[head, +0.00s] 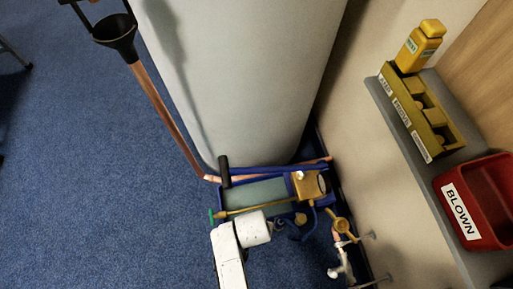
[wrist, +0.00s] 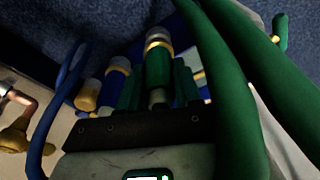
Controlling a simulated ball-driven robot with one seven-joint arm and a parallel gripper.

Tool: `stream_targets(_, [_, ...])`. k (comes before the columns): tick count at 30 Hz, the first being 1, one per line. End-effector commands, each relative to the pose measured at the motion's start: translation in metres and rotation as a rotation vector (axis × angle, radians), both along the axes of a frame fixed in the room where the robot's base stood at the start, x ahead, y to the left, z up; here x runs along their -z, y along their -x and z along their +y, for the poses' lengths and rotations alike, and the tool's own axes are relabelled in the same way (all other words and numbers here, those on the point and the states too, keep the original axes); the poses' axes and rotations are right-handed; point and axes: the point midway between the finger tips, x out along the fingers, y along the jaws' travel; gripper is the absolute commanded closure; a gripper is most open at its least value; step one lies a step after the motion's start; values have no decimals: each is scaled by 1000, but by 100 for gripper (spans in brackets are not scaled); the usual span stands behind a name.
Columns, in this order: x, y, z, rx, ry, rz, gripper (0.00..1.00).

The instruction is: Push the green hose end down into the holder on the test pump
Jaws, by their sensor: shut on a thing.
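In the wrist view my gripper (wrist: 158,82) is shut on the green hose end (wrist: 158,62), which has a brass-coloured ring and stands between the fingers. The thick green hose (wrist: 228,95) loops close in front of the camera on the right. In the head view the test pump (head: 262,191) is a blue tray with a grey-green inside, a black upright handle and a brass block with a gauge. My white arm covers its front side, so the gripper and the hose end are hidden there. I cannot tell how deep the hose end sits in the holder.
A blue hose (wrist: 36,135) loops on the left of the wrist view, near a brass valve (wrist: 14,140). A grey shelf (head: 445,182) with a red bin (head: 480,203) is at the right. Blue carpet (head: 90,200) is clear at left.

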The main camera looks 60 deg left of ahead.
Motion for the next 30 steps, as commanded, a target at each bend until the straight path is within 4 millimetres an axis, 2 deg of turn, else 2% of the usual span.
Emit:
stream_targets(17, [0, 0, 0, 0, -1, -1, 100])
stream_targets(30, [8, 0, 0, 0, -1, -1, 100])
